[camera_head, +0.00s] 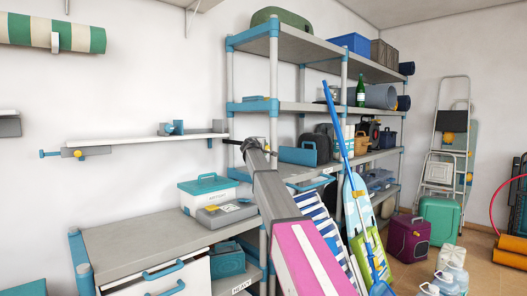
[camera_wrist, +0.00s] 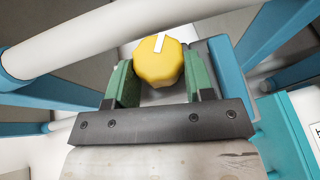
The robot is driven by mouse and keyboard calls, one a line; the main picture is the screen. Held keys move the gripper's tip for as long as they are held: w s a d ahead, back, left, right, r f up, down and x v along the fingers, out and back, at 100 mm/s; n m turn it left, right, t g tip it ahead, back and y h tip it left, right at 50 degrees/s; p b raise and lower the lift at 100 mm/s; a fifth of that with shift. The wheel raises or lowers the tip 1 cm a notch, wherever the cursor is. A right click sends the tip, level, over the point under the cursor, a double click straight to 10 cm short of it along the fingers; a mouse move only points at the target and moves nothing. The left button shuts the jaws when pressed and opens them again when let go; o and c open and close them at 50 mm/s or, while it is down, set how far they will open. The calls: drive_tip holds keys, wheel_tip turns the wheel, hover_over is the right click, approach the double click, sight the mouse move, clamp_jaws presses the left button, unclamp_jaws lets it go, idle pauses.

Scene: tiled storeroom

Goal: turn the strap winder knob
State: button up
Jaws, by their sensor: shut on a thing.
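The strap winder knob (camera_wrist: 158,70) is round, yellow and lobed, with a white stripe on its face, in the wrist view. The stripe points up and slightly right. My gripper (camera_wrist: 157,62) has its two green finger pads on either side of the knob, shut on it. A whitish surface and a blue part lie behind the knob. In the head view my gripper (camera_head: 254,144) is beside the front post of the tall shelf unit, at the end of my outstretched arm. The knob is too small or hidden to make out clearly there.
Shelf posts and blue shelf parts crowd close around my gripper. The tall shelf unit (camera_head: 297,107) holds boxes and bottles. A white-and-teal box (camera_head: 208,190) and a grey case (camera_head: 226,213) stand on the lower cabinet.

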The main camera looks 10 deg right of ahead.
drive_tip(key=g+y, duration=0.1)
drive_tip(key=m+g+y, duration=0.1)
drive_tip(key=g, duration=0.1)
drive_tip(key=shift+w+d+r+y, duration=0.2)
drive_tip(key=shift+r+y, duration=0.1)
drive_tip(key=shift+r, duration=0.1)
drive_tip(key=shift+r+m+g+y, duration=0.1)
drive_tip(key=shift+m+g+y, duration=0.3)
drive_tip(key=shift+g+y, duration=0.35)
drive_tip(key=o, duration=0.9)
